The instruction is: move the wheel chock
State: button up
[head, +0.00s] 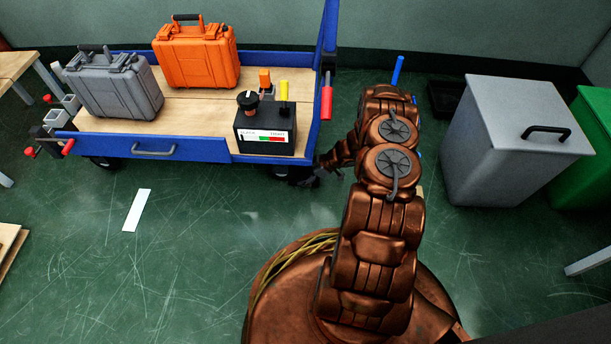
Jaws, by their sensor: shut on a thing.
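My gripper (316,174) is low, by the front right corner of the blue cart (110,147), just right of a cart wheel (280,170). It is shut on a small dark thing near the floor, which I take to be the wheel chock; its outline blends with the dark fingers and the shadow. I cannot tell whether it touches the wheel or the floor.
On the cart stand a grey case (118,88), an orange case (197,55) and a black control box (264,132). A grey bin (505,140) and a green bin (596,150) stand right. The floor left of my base is clear, with a white strip (137,210).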

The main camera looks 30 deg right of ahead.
jog(key=o, duration=1.5)
jog(key=shift+a, duration=0.1)
jog(key=shift+s+d+r, duration=0.1)
jog(key=shift+d+r, duration=0.15)
jog(key=v, duration=1.1)
jog(key=shift+s, duration=0.1)
